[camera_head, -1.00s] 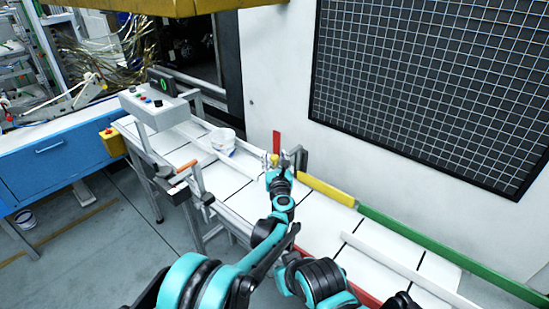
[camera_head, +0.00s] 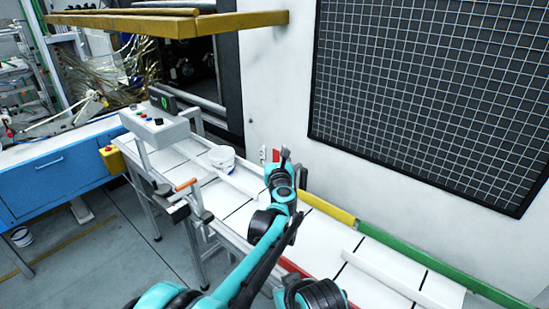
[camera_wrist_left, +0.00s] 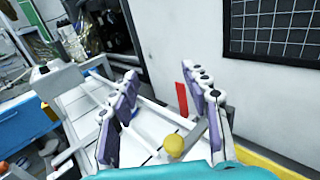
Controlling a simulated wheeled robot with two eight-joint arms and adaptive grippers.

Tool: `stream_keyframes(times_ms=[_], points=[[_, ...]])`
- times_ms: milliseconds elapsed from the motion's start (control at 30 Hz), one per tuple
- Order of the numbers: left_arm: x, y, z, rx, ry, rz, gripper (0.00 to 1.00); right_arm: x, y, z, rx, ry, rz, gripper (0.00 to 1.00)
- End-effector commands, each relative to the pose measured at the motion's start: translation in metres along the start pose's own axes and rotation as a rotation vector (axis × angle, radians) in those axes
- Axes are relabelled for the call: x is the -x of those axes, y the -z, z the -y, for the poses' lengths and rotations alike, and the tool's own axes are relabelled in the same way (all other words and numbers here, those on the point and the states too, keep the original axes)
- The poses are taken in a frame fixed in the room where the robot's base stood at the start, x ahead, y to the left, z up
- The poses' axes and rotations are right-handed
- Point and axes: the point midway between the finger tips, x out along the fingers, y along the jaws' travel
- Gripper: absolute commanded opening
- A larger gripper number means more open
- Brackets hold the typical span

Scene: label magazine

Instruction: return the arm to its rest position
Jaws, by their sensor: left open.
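My left arm, teal and black, reaches from the bottom of the head view over the white conveyor table (camera_head: 235,195). Its left gripper (camera_head: 278,158) is near the table's back edge and is partly hidden by the wrist. In the left wrist view the left gripper (camera_wrist_left: 165,100) shows two purple-grey fingers spread apart, with nothing held. A yellow knob (camera_wrist_left: 174,146) shows low between the fingers, apart from them. Part of another teal and black arm link of mine shows at the bottom; my right gripper is out of view.
A control box (camera_head: 155,125) is at the table's far left. A red upright strip (camera_wrist_left: 182,100), a yellow rail (camera_head: 328,208) and a green rail (camera_head: 410,256) line the back edge. A yellow-edged shelf (camera_head: 170,24) hangs above.

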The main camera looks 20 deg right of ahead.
Motion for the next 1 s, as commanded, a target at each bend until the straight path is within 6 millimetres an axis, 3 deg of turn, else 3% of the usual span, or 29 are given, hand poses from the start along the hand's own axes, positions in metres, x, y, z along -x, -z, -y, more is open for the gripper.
stream_keyframes(times_ms=[367, 467, 567, 700, 800, 867, 1000], points=[[0.000, -0.002, -0.002, -0.009, 0.002, 0.002, 0.47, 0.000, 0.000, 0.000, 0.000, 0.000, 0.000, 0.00], [0.005, -0.017, -0.016, -0.087, 0.014, 0.018, 0.47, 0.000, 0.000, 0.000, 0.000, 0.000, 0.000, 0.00], [0.018, -0.047, -0.043, -0.279, 0.049, 0.051, 0.47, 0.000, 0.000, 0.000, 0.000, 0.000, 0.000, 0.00], [0.059, -0.087, -0.093, -0.699, 0.125, 0.092, 0.47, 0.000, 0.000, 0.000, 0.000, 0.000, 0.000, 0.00], [0.099, -0.095, -0.127, -1.019, 0.188, 0.095, 0.47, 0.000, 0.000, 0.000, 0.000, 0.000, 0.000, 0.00], [0.126, -0.093, -0.147, -1.210, 0.232, 0.085, 0.47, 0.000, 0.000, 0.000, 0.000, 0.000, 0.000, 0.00], [0.197, -0.066, -0.195, -1.642, 0.361, 0.030, 0.47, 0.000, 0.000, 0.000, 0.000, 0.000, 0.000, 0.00]])
